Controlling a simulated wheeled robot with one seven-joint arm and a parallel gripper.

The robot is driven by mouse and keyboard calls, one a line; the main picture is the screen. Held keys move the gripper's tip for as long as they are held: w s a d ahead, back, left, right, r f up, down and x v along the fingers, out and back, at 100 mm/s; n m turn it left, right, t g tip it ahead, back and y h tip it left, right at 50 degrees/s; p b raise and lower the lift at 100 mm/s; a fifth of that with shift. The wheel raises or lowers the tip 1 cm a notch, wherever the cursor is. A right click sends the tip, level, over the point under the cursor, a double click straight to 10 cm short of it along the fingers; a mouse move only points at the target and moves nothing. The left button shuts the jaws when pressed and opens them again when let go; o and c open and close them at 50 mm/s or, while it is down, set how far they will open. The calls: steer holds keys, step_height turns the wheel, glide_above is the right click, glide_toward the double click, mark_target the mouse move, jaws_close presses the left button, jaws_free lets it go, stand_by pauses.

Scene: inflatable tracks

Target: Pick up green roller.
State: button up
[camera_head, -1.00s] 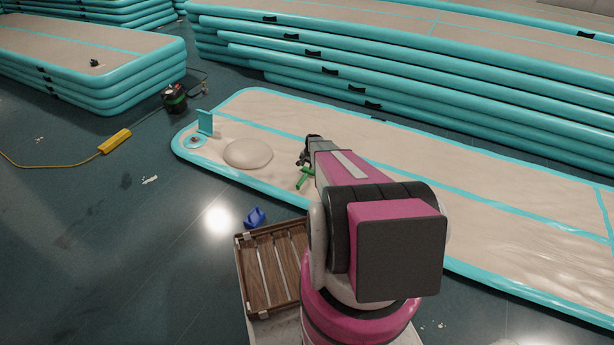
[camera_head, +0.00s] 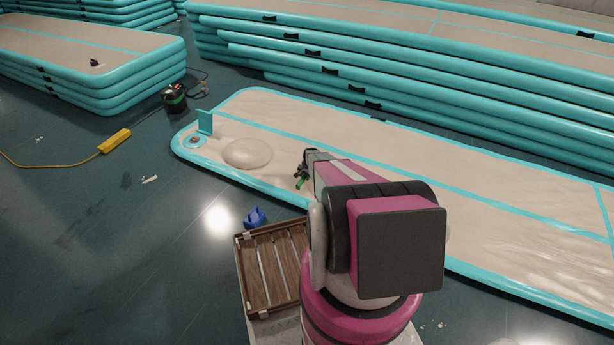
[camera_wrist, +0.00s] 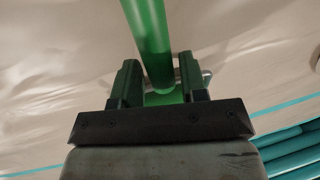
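The green roller (camera_wrist: 148,38) lies on the beige top of the low inflatable track (camera_head: 400,185). In the wrist view its green tube runs up from between my fingers to the top edge, and a bit of metal wire shows beside the right finger. In the head view only a small green part (camera_head: 299,185) shows below my gripper (camera_head: 302,170); my arm hides the rest. My gripper (camera_wrist: 160,80) is open, with its two dark green fingers apart on either side of the roller. I cannot tell whether either finger touches it.
A wooden slatted crate (camera_head: 243,262) stands beside my arm, with a blue object (camera_head: 255,217) on the floor behind it. The track bears a pale round mound (camera_head: 247,153) and a teal upright piece (camera_head: 205,122). Stacked tracks (camera_head: 450,85) stand behind.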

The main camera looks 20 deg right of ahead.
steer(key=shift+w+a+f, duration=0.1)
steer(key=shift+w+f, duration=0.05)
steer(key=shift+f, duration=0.55)
steer(key=c, duration=0.7)
jaws_close()
steer(key=shift+r, duration=0.25)
